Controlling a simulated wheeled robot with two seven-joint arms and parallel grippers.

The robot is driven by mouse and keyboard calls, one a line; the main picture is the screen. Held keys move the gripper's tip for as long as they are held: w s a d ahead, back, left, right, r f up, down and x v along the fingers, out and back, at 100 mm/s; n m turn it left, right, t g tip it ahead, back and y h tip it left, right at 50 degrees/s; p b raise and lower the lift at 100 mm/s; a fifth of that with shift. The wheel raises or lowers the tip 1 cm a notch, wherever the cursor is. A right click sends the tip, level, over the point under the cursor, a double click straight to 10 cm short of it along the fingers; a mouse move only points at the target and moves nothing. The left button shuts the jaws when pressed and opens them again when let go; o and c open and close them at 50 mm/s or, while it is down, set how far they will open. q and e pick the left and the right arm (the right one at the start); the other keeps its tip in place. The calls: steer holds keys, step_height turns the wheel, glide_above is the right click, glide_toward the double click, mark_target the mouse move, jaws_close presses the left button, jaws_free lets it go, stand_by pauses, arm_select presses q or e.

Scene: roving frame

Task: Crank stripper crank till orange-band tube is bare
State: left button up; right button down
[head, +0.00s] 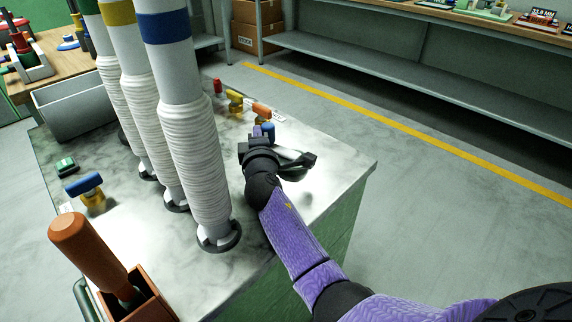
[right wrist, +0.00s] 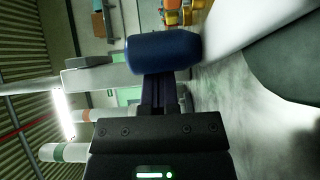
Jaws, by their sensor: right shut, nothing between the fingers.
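Three upright tubes stand on the bench, with a yellow band (head: 118,12), a blue band (head: 165,27) and a green band at the top left. Crumpled white sleeving (head: 190,150) covers their lower parts. I cannot make out an orange-band tube in the head view; the right wrist view shows a pale tube with an orange band (right wrist: 83,116). My right gripper (head: 258,131) is shut and empty beside a blue knob (head: 268,131). The knob fills the space before the fingertips (right wrist: 160,77) in the right wrist view; contact is unclear. My left gripper is out of view.
An orange handle (head: 85,245) rises from an orange box at the front left. Small coloured knobs stand behind my gripper. Floor (head: 420,190) beyond the bench is clear.

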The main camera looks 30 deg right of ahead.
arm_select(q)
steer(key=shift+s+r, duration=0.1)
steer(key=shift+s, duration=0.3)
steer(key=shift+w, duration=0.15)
